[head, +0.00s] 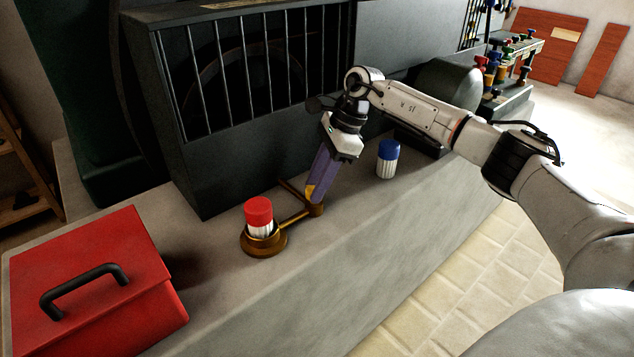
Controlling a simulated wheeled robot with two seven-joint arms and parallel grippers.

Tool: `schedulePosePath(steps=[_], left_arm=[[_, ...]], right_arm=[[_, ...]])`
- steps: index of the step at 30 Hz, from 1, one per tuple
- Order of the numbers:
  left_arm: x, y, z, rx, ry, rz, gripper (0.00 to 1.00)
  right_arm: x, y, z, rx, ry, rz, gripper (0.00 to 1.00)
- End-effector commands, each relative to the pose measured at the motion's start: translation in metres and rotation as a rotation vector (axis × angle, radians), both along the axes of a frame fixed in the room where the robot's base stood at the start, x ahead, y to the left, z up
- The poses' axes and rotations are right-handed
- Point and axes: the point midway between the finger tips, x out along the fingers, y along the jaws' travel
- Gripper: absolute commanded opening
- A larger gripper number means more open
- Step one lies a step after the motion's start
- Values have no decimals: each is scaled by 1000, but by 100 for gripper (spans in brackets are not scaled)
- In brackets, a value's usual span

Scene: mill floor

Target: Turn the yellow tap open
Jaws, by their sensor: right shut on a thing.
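A brass-coloured fitting (295,218) lies on the grey bench top, with a round cup at its left end and a short arm running right to a small post. A small yellow part, which looks like the yellow tap (310,191), shows at the post, mostly hidden by my right gripper. My right gripper (315,190) points down with its purple fingers shut on this yellow part. How far the tap is turned cannot be told. My left gripper is not in view.
A red-capped white bottle (259,217) stands in the brass cup. A blue-capped bottle (388,160) stands right of my gripper. A red toolbox (90,285) sits at the left. A dark barred housing (250,75) rises close behind. The bench front is clear.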

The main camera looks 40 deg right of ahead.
Motion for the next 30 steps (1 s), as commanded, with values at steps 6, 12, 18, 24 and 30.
schedulePosePath(steps=[6, 12, 18, 24, 30], left_arm=[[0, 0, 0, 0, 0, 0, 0], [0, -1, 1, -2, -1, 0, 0], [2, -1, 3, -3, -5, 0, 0], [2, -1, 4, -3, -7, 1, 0], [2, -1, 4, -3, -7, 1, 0]], right_arm=[[1, -1, 1, -2, -3, 63, 7], [1, -1, 1, -2, -2, 82, 7], [1, -1, 1, -2, -3, 84, 7], [1, -1, 1, -2, -3, 83, 41], [1, -1, 0, -2, -1, 83, 47]])
